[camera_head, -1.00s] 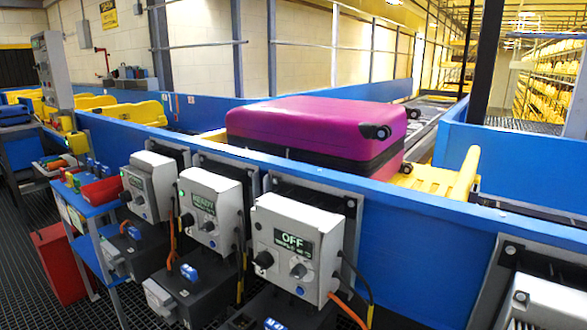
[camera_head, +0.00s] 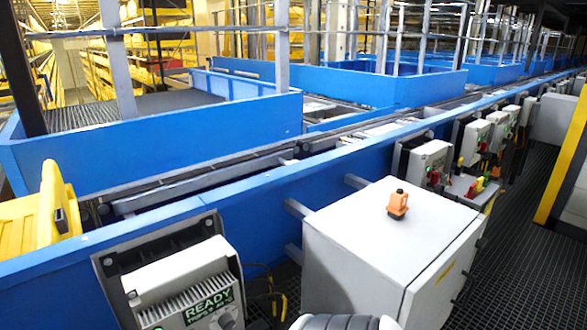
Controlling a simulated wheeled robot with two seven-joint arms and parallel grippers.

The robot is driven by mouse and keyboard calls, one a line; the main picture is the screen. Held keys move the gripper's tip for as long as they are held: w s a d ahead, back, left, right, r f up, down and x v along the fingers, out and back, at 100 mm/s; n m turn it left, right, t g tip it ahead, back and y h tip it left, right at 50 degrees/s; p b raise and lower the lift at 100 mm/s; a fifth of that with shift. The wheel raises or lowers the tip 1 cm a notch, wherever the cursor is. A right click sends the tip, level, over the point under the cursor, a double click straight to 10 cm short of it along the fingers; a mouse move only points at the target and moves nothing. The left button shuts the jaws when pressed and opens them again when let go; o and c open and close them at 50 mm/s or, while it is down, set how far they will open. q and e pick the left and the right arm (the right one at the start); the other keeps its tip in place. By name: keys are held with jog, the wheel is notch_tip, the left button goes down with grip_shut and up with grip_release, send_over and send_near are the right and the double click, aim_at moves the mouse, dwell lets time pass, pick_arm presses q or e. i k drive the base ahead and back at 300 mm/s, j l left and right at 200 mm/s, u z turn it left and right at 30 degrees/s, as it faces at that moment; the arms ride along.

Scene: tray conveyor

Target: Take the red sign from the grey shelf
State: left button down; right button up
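I cannot make out a red sign for certain. A small grey ledge (camera_head: 460,187) on the blue conveyor wall, right of centre, may be the grey shelf. Small red and yellow items (camera_head: 479,187) sit at its right end, too small to identify. Neither of my grippers is in view. A grey ribbed part at the bottom edge may be part of my arm, but I cannot tell.
A white cabinet (camera_head: 345,255) stands against the conveyor wall (camera_head: 270,205), with an orange object (camera_head: 397,204) on top. A control box reading READY (camera_head: 185,290) is at the lower left. A yellow post (camera_head: 565,160) stands at the right. Dark grating floor (camera_head: 510,250) is open beyond the cabinet.

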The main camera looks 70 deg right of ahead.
aim_at(471, 194)
jog(key=z, duration=3.55)
jog(key=k+u, duration=0.15)
jog(key=k, duration=0.25)
jog(key=k+j+u, duration=0.15)
jog(key=k, duration=0.3)
jog(key=k+j+u, duration=0.15)
jog(key=k, duration=0.25)
jog(key=i+l+u, duration=0.2)
jog(key=u, duration=0.25)
jog(key=i+l+u, duration=0.2)
jog(key=u, duration=0.2)
jog(key=i+l+u, duration=0.15)
jog(key=l+u, duration=0.3)
jog(key=i+l, duration=0.15)
jog(key=l, duration=0.25)
jog(key=i+l, duration=0.15)
jog(key=l, duration=0.3)
jog(key=i+l, duration=0.15)
jog(key=l, duration=0.25)
jog(key=i+l, duration=0.15)
jog(key=l, duration=0.3)
jog(key=i+l, duration=0.1)
jog(key=l, duration=0.3)
jog(key=i+l, duration=0.15)
jog(key=l, duration=0.25)
jog(key=i+l, duration=0.15)
jog(key=l, duration=0.3)
jog(key=i+l, duration=0.15)
jog(key=l, duration=0.25)
